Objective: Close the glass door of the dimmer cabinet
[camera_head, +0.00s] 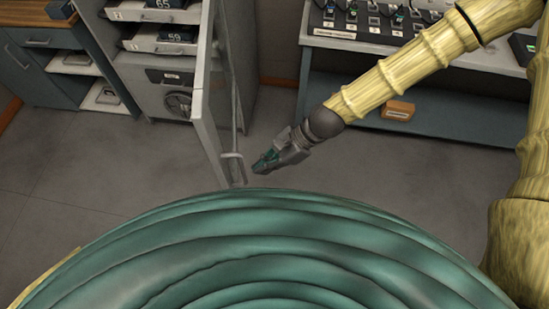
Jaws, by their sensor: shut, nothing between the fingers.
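The dimmer cabinet (157,75) stands at the upper left with numbered drawers and a fan unit inside. Its glass door (217,75) is hinged on the cabinet's right side and stands wide open, swung out toward me. A grey bar handle (237,130) runs along the door's right face. My gripper (258,166) is shut and empty, just right of the door's near lower end. A small gap shows between its tips and the handle. Whether they are at the same height is hard to tell.
A bench (350,44) with several small devices stands at the back right, with a brown box (398,110) on its lower shelf. A blue-grey drawer unit (38,62) stands left of the cabinet. The grey floor (105,170) before the cabinet is clear.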

